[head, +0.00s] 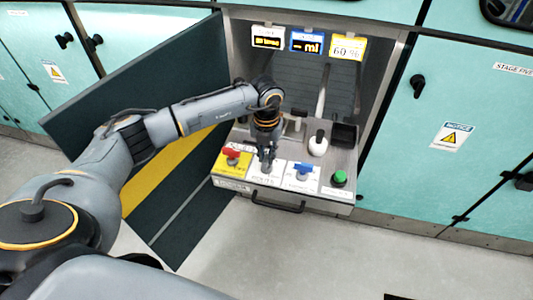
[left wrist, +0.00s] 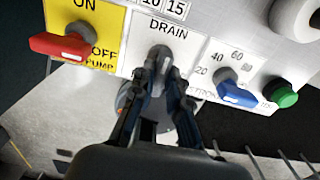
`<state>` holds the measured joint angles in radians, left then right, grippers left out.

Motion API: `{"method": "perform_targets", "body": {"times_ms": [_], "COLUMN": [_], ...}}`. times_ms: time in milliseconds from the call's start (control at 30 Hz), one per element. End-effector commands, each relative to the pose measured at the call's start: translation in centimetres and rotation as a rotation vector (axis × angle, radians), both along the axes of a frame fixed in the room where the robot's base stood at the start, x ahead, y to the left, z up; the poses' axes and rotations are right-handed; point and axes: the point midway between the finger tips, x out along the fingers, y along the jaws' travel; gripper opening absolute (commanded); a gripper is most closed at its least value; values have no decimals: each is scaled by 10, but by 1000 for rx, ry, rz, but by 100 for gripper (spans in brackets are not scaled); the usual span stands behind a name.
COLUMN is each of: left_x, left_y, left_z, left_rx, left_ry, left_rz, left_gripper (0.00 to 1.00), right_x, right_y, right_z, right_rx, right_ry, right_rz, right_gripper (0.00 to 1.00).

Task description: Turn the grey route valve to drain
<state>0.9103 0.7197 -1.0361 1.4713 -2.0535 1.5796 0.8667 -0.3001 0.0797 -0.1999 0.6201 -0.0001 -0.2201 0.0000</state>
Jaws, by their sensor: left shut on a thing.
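The grey route valve (left wrist: 158,54) stands on a white plate (left wrist: 200,50) in the middle of the control panel. The word DRAIN is printed above it in the left wrist view. My left gripper (head: 267,164) reaches down onto this plate. In the left wrist view its fingers (left wrist: 162,88) are shut on the grey valve from both sides. The fingers hide most of the valve's handle and the lower part of the plate, so I cannot tell where the handle points. My right gripper is in neither view.
Left of the valve is a red pump handle (left wrist: 62,45) on a yellow ON/OFF plate. Right are a blue knob (left wrist: 236,92) and a green button (left wrist: 281,93). Behind stand a white round-bodied item (head: 318,144) and three displays (head: 307,42). An open door (head: 150,80) flanks the left.

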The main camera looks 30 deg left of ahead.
Motion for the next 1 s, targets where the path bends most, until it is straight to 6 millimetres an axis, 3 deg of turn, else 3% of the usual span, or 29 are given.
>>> {"method": "perform_targets", "body": {"times_ms": [267, 300, 400, 767, 1000], "left_x": [1, 1, 1, 1, 2], "left_y": [0, 0, 0, 0, 0], "left_z": [1, 1, 1, 3, 41], "left_rx": [0, 0, 0, 0, -1], "left_ry": [-2, -2, -2, -2, -5], "left_rz": [4, 4, 3, 2, 2], "left_gripper": [0, 17, 37, 38, 38], "right_x": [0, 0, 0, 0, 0], "right_y": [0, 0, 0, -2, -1], "right_z": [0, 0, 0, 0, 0], "right_rx": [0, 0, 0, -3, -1], "right_ry": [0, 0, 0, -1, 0], "right_rz": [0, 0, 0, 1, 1], "right_gripper": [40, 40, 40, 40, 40]}}
